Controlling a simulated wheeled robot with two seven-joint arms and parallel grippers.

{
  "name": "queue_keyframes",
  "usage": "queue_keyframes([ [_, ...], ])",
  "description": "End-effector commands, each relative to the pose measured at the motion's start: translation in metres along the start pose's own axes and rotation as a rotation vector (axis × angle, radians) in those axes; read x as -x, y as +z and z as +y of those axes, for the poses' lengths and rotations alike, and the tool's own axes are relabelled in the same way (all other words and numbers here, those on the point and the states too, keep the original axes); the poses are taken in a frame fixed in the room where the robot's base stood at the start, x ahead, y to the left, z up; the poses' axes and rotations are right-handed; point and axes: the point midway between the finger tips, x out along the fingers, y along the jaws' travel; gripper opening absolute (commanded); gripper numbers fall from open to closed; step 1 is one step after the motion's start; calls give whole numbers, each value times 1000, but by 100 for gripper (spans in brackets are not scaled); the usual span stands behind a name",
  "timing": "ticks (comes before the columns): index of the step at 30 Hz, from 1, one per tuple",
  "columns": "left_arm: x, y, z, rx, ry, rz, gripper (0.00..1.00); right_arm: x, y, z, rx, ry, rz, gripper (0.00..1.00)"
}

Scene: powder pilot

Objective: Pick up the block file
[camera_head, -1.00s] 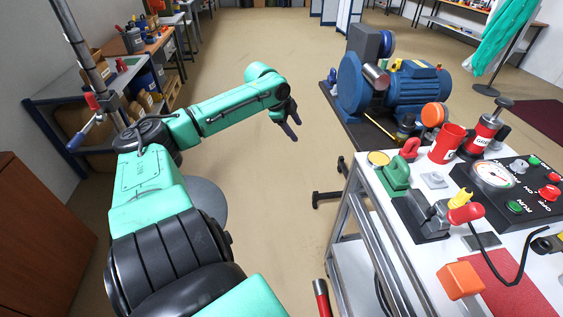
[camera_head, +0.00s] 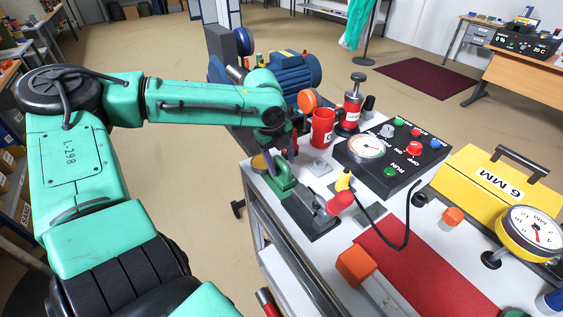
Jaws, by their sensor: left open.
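My left gripper (camera_head: 283,148) is open, with its dark fingers pointing down above the near left edge of the white-topped cart (camera_head: 272,222). A green tool-like piece (camera_head: 284,178) with a raised handle sits just below the fingers; I cannot tell whether they touch it. An orange block (camera_head: 356,265) with a grey strip beside it lies nearer to me at the cart's front edge. No label shows which of these is the block file. My right gripper is out of view.
A clamp with a red handle (camera_head: 340,202) stands beside the green piece. A red cup (camera_head: 322,127), a black control box (camera_head: 388,160), a red mat (camera_head: 405,268) and a yellow case (camera_head: 492,190) crowd the cart. A blue motor (camera_head: 290,70) stands behind.

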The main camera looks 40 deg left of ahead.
Motion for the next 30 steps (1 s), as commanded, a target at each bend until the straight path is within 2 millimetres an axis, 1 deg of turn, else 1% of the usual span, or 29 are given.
queue_keyframes([
  [1,-8,0,1,0,3,-1,61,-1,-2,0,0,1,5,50],
  [3,-11,0,0,1,0,-1,61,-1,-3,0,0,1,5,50],
  [8,-11,0,0,1,-2,-1,61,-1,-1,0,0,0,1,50],
  [11,-11,0,0,1,-2,-1,27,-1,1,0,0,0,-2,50],
  [12,-11,0,0,1,-2,-1,11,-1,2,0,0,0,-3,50],
  [13,-11,0,0,1,-2,-1,0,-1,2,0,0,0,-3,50],
  [24,-8,1,-1,1,-4,-2,0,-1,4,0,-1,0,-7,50],
  [28,3,1,-4,1,-5,-3,0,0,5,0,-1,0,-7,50],
  [30,15,1,-7,1,-7,-3,0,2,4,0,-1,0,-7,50],
])
